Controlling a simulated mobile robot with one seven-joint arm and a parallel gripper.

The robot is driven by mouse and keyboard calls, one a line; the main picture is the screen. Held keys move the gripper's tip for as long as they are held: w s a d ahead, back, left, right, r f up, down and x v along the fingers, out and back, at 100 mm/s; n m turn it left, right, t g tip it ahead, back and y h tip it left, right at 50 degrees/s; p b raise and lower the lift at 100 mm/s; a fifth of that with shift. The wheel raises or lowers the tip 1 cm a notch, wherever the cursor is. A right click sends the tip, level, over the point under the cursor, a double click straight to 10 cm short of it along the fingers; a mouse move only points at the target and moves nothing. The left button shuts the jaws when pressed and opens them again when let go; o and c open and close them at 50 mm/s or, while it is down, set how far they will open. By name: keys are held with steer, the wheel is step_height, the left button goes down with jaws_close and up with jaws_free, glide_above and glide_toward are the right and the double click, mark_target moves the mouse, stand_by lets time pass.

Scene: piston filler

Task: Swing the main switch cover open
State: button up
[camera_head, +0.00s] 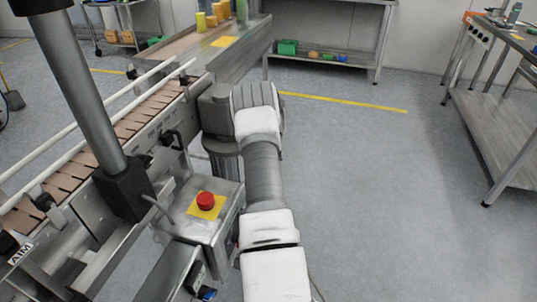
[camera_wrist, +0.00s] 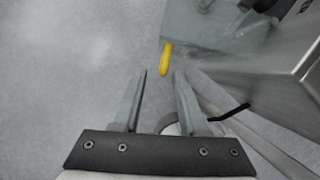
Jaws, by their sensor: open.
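In the wrist view my gripper (camera_wrist: 161,80) is open, with nothing between its two fingers. A small yellow piece (camera_wrist: 166,59) shows just beyond the fingertips, at the lower left edge of a grey metal box (camera_wrist: 197,28). I cannot tell whether the yellow piece belongs to the main switch cover. No cover is clearly recognisable in either view. In the head view a steel control box (camera_head: 222,221) carries a red button (camera_head: 205,200) on a yellow plate. My arm passes along its right side, and my gripper is hidden there.
A conveyor (camera_head: 122,128) with rails runs along the left, with a dark grey post (camera_head: 82,85) in front. A steel frame bar (camera_wrist: 255,141) lies right of my fingers. Open floor (camera_head: 380,170) is to the right, before a workbench (camera_head: 505,125).

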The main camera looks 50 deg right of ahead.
steer(key=p+v, duration=0.2)
steer(key=v, duration=1)
steer(key=shift+p, duration=0.3)
steer(key=shift+s+a+r, duration=0.1)
steer(key=shift+r, duration=0.05)
